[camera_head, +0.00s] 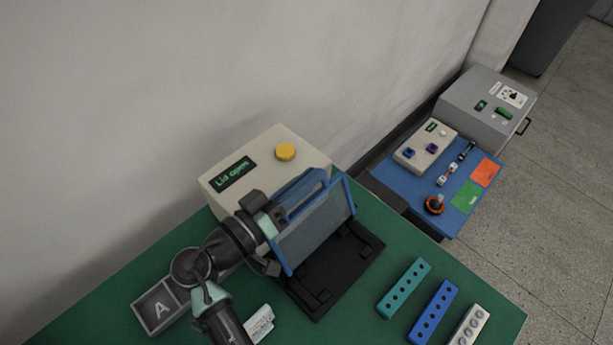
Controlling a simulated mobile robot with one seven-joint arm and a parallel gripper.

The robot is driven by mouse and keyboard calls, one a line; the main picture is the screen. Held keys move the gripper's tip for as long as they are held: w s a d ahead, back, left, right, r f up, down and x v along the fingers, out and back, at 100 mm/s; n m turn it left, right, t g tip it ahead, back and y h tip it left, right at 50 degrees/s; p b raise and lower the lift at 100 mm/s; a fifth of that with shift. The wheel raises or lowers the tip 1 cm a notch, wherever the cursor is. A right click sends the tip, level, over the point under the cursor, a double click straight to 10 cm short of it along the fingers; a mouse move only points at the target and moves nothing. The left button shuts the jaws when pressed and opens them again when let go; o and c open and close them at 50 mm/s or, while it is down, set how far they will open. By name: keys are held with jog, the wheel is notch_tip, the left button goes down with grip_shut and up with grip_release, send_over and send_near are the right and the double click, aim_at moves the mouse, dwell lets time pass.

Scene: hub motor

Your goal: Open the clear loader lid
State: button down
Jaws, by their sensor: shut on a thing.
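The clear loader lid (318,228) has a blue frame and a see-through grey pane. It stands raised and tilted above its black base (335,275). A blue handle (307,194) juts from the lid's upper edge. My gripper (279,214) is at the left end of this handle and is shut on it. The gripper body partly hides the handle and the fingertips are hard to make out.
Teal (404,288), blue (434,311) and white (468,325) blocks with holes lie at the right on the green table (378,213). A blue side table (407,190) with devices stands beyond, at the upper right.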

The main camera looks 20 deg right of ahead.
aim_at(320, 212)
jog(key=shift+s+d+r+m+b, duration=0.1)
jog(key=shift+s+d+m+b, duration=0.15)
jog(key=shift+s+m+b, duration=0.4)
jog(key=shift+s+d+m+b, duration=0.2)
jog(key=shift+s+m+b, duration=0.25)
jog(key=shift+s+b, duration=0.35)
jog(key=shift+s+d+r+m, duration=0.1)
jog(key=shift+s+r+m, duration=0.1)
jog(key=shift+r+m, duration=0.1)
jog(key=c, duration=0.8)
grip_release()
jog(key=shift+c, duration=0.2)
jog(key=b+v, duration=0.2)
jog(key=v, duration=1.1)
